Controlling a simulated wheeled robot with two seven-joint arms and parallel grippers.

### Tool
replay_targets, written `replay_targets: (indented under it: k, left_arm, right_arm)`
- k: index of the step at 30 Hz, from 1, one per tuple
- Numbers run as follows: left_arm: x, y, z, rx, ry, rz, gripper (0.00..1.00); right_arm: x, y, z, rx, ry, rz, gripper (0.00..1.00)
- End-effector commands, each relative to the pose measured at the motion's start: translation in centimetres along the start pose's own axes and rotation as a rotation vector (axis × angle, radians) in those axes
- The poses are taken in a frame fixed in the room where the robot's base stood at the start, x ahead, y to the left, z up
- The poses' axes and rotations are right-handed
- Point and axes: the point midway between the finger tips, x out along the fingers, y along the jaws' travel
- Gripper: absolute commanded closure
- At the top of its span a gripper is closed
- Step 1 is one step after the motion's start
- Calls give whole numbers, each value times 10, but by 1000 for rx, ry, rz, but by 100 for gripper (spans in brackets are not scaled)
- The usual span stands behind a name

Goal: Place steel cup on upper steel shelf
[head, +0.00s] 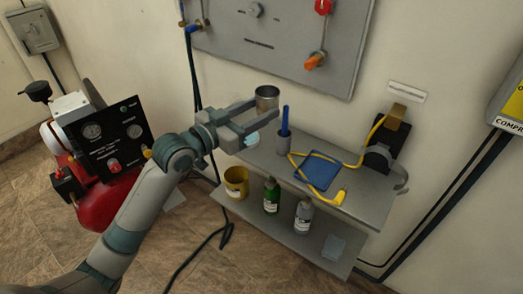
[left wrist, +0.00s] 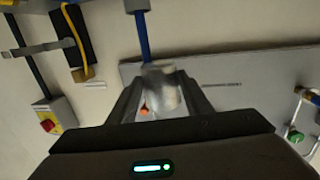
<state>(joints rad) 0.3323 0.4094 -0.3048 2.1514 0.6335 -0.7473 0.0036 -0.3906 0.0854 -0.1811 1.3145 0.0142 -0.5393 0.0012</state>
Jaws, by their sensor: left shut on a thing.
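The steel cup (head: 267,98) is a small silvery cylinder, upright in the head view. My left gripper (head: 260,110) is shut on it, with one finger on each side. In the left wrist view the cup (left wrist: 160,88) sits between the two dark fingers. My right gripper is in neither view.
The upper shelf bears a grey holder (head: 284,143) with a blue tool, a blue pad (head: 318,171) and a yellow cable (head: 328,193). The lower shelf (head: 266,224) bears a yellow cup (head: 236,182), a green bottle (head: 272,196) and a grey bottle (head: 303,217). A red compressor (head: 105,205) stands left.

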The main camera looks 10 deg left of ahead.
Motion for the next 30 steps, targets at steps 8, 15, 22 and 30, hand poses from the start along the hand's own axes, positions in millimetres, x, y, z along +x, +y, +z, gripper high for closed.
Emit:
replay_targets:
  k: [8,15,22,30]
  left_arm:
    - [3,0,63,-3,-4,-1,83]
    - [5,0,106,-1,-2,-1,83]
    - [6,0,117,0,1,0,83]
    - [6,0,118,0,0,0,83]
  right_arm:
    - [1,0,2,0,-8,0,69]
    - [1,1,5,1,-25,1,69]
    - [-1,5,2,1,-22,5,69]
    - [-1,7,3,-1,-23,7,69]
